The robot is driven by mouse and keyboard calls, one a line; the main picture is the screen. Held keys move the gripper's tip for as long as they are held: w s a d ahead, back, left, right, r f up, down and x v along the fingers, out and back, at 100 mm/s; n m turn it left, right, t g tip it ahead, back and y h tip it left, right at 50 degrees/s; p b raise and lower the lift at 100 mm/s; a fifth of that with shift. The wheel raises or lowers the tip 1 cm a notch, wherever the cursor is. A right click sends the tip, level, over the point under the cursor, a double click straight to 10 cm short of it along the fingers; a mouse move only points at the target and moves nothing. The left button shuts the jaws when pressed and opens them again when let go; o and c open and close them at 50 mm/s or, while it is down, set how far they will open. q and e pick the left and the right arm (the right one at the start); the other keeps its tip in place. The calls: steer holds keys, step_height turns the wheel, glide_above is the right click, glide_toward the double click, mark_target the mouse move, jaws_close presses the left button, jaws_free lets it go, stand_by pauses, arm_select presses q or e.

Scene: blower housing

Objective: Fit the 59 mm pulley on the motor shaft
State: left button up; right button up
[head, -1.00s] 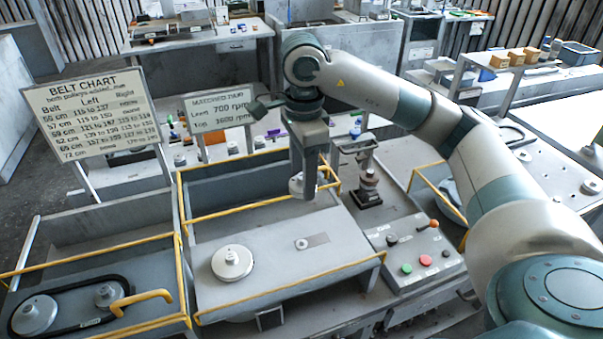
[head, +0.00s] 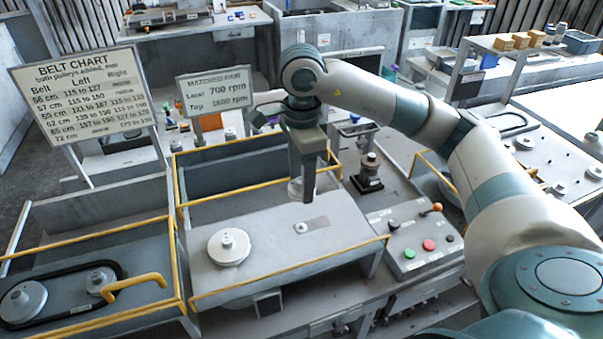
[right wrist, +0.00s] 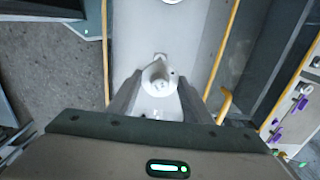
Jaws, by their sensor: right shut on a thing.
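My right gripper (head: 303,196) hangs point-down over the middle housing and is shut on a small pale pulley (head: 294,188). In the right wrist view the pulley (right wrist: 158,80) sits between the two fingers (right wrist: 160,97), its round hub facing the camera. In the head view a finger covers part of it. A small round boss (head: 300,227), perhaps the motor shaft, stands beside a grey slotted plate (head: 318,222) on the housing top. I cannot tell the gap between the held pulley and the housing top. My left gripper is not in view.
A larger pulley (head: 229,246) sits on the left of the housing top (head: 275,270). Yellow rails (head: 290,275) edge the housing. A control box (head: 425,245) with buttons stands right, near a dark-based post (head: 368,178). A belted pulley pair (head: 60,290) lies left.

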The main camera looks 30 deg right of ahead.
steer(key=b, duration=0.3)
glide_above(302, 224)
step_height(302, 224, down, 7)
steer(key=shift+r, duration=0.1)
steer(key=shift+f+b, duration=0.5)
steer(key=shift+f, duration=0.4)
steer(key=shift+f+b, duration=0.45)
steer(key=shift+b, duration=0.15)
steer(key=shift+f+b, duration=0.15)
steer(key=shift+b, duration=0.75)
steer(key=shift+f+b, duration=1)
steer(key=shift+b, duration=0.5)
stand_by(0.8)
stand_by(0.3)
steer(key=o, duration=1.2)
steer(key=shift+c, duration=0.2)
steer(key=shift+r, duration=0.1)
